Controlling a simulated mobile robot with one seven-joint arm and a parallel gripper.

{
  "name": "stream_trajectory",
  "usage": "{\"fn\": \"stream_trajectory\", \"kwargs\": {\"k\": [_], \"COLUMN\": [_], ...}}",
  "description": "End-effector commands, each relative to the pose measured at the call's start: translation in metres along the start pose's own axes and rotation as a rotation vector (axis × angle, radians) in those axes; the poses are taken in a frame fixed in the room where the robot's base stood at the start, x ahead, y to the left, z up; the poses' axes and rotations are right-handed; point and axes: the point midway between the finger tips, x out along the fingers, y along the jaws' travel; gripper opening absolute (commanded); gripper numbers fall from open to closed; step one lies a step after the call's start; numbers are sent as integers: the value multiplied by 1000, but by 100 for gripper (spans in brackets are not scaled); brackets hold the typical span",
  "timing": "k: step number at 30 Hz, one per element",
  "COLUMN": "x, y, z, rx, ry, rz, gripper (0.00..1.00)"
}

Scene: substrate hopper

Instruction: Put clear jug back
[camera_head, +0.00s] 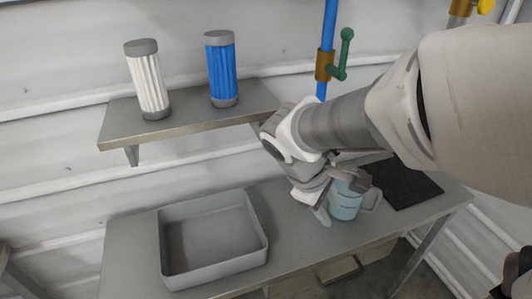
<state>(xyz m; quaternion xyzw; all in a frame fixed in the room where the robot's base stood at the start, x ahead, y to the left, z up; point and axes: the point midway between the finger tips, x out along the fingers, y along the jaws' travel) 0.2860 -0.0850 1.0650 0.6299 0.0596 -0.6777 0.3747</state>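The clear jug (345,208) looks pale blue and upright, at the right part of the metal table, just left of a dark mat. My gripper (325,206) is at the jug's left side, with a pale finger hanging down beside it. My wrist covers the jug's upper left. A grey piece on the jug's right may be its handle or part of my gripper. I cannot tell whether the fingers are closed on the jug, or whether its base touches the table.
A grey open tray (262,232) stands empty on the table's left. A black mat (408,188) lies at the right. A wall shelf (180,124) holds a white filter (149,82) and a blue filter (222,70). A blue pipe (328,28) with a green-handled valve (346,55) rises behind my arm.

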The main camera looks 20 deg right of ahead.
Motion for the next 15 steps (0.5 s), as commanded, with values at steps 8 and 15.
{"fn": "stream_trajectory", "kwargs": {"k": [8,15], "x": [-66,-104], "y": [-34,-50], "z": [3,1], "rx": [477,698], "ry": [333,509], "rz": [-176,-275], "gripper": [38,38]}}
